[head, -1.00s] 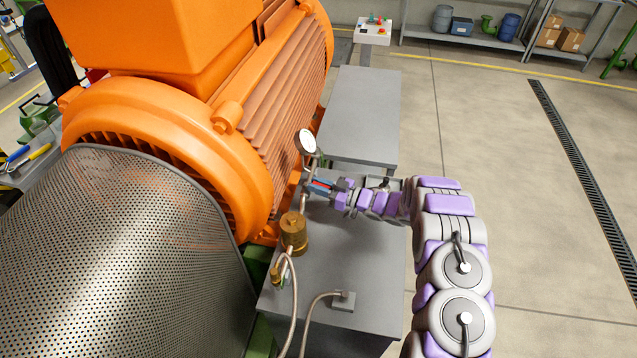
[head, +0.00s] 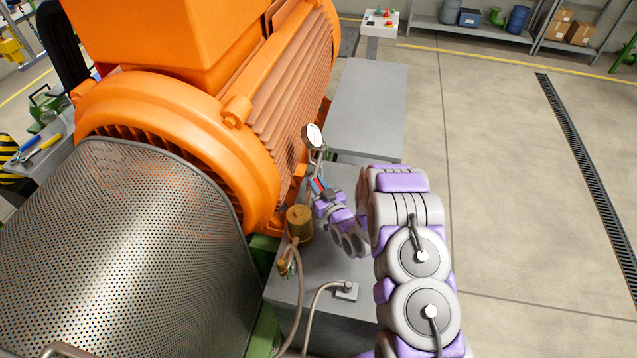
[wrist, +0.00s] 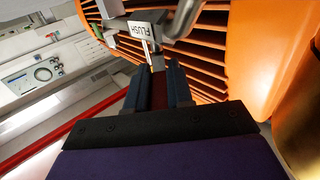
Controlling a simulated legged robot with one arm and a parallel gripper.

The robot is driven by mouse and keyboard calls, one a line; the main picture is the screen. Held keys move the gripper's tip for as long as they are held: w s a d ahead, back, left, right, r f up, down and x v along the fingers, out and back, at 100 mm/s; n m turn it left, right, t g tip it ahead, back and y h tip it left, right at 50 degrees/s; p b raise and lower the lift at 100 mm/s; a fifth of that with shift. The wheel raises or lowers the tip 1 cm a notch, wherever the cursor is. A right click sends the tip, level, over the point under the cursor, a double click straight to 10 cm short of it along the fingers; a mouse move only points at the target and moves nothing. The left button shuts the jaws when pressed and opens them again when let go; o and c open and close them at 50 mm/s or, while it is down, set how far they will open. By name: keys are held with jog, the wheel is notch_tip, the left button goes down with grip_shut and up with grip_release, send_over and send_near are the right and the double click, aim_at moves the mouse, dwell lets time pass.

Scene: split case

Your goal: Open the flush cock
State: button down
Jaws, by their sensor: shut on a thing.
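The flush cock shows in the wrist view as a grey metal fitting with a white FLUSH tag (wrist: 139,31) at the top, just beyond my fingertips. My gripper (wrist: 158,72) has its two blue-grey fingers closed around a dark red lever (wrist: 160,92), which runs between them. In the head view my gripper (head: 317,187) is beside the pipework under the round gauge (head: 312,135), and a bit of red shows at the fingers. The cock's body is small there and partly hidden by my gripper.
A brass cylinder (head: 299,224) with hoses stands close below my gripper on a grey cabinet (head: 330,270). The large orange motor (head: 170,120) and a perforated guard (head: 150,250) fill the left. The floor (head: 500,170) at right is open, crossed by a drain grate (head: 590,170).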

jog(key=shift+w+a+r+h, duration=0.1)
jog(key=shift+r+h, duration=0.1)
jog(key=shift+h, duration=0.1)
jog(key=c, duration=1)
grip_release()
jog(key=shift+a+f, duration=0.1)
jog(key=shift+f, duration=0.05)
jog(key=v, duration=1.7)
jog(key=shift+s+f+b, duration=0.25)
jog(key=shift+f+b, duration=0.1)
jog(key=shift+c, duration=0.3)
